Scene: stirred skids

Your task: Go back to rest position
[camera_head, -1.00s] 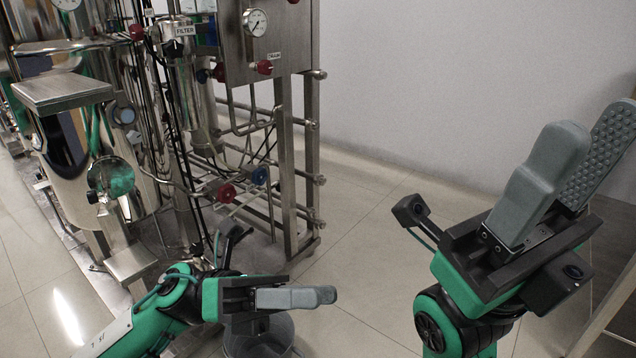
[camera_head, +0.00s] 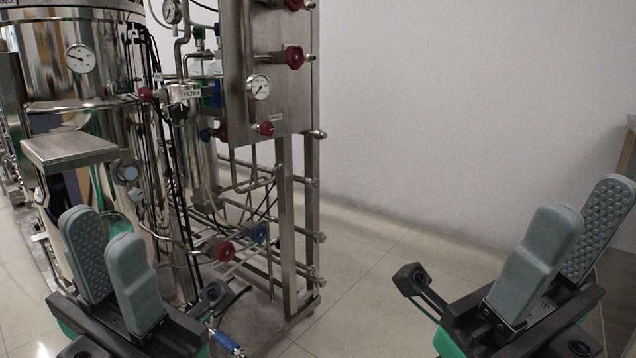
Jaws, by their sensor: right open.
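My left gripper (camera_head: 110,262) is at the lower left, its two grey fingers pointing up. A gap shows between the fingers, and nothing is held in it. It stands in front of the steel tank of the skid. My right gripper (camera_head: 568,245) is at the lower right, its grey fingers also pointing up. Its fingers are apart and empty, in front of the bare wall and floor. Most of both arms is below the picture edge.
A steel skid fills the left and middle, with a tank (camera_head: 75,95), a gauge panel (camera_head: 268,65), red valve knobs (camera_head: 222,251) and a frame post (camera_head: 312,215). Tiled floor (camera_head: 350,285) between the grippers is clear. A wooden-topped table (camera_head: 631,122) shows at the right edge.

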